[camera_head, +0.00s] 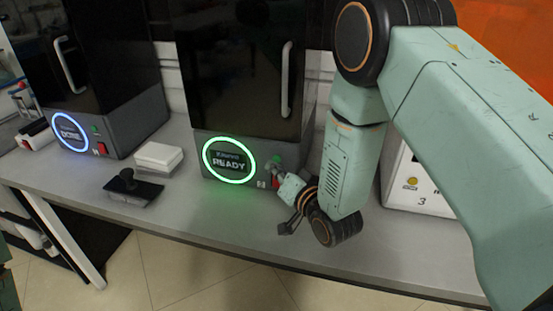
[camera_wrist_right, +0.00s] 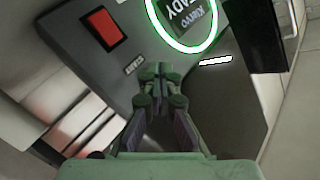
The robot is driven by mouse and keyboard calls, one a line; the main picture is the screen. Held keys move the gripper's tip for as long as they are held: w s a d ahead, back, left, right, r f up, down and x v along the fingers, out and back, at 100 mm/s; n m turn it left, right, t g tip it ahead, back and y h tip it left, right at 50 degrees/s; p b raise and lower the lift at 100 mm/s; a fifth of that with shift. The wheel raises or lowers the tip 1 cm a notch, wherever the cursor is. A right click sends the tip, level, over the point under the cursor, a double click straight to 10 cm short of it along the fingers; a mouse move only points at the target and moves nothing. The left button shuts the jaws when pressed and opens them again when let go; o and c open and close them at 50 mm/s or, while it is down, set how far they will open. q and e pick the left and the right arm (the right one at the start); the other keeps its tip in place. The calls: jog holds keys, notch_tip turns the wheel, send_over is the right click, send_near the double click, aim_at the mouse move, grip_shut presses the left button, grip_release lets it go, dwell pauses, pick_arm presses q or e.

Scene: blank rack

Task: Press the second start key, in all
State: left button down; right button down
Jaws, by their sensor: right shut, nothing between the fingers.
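The second machine (camera_head: 215,178) is a dark cabinet with a grey base, a lit green ring around the word READY (camera_head: 229,163) and a small 2 label. A green key (camera_head: 276,160) sits above a red key (camera_head: 275,183) at the right of its panel. My right gripper (camera_head: 278,174) is shut and empty at these keys. In the right wrist view the closed fingertips (camera_wrist_right: 152,72) point at the panel beside the red key (camera_wrist_right: 101,30); they cover the spot behind them, and I cannot tell whether they touch.
The first machine (camera_head: 125,128) at left has a blue ring reading DONE. A white unit marked 3 (camera_head: 430,190) stands at right, partly behind my arm. A white box (camera_head: 158,156) and a black handled block (camera_head: 133,188) lie between the first two machines. The bench front (camera_head: 215,222) is clear.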

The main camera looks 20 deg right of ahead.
jog(key=shift+w, duration=0.1)
jog(key=shift+w+d, duration=0.2)
jog(key=shift+w, duration=0.05)
jog(key=shift+w+d, duration=0.25)
jog(key=shift+w, duration=0.1)
dwell(0.9)
jog(key=shift+s+a, duration=0.5)
jog(key=shift+s, duration=0.2)
jog(key=shift+s+a+p, duration=0.4)
jog(key=shift+s+a, duration=0.3)
jog(key=shift+s, duration=0.35)
jog(key=shift+s+a+p, duration=0.4)
jog(key=shift+s+a, duration=0.25)
jog(key=shift+s, duration=0.35)
jog(key=shift+s, duration=0.1)
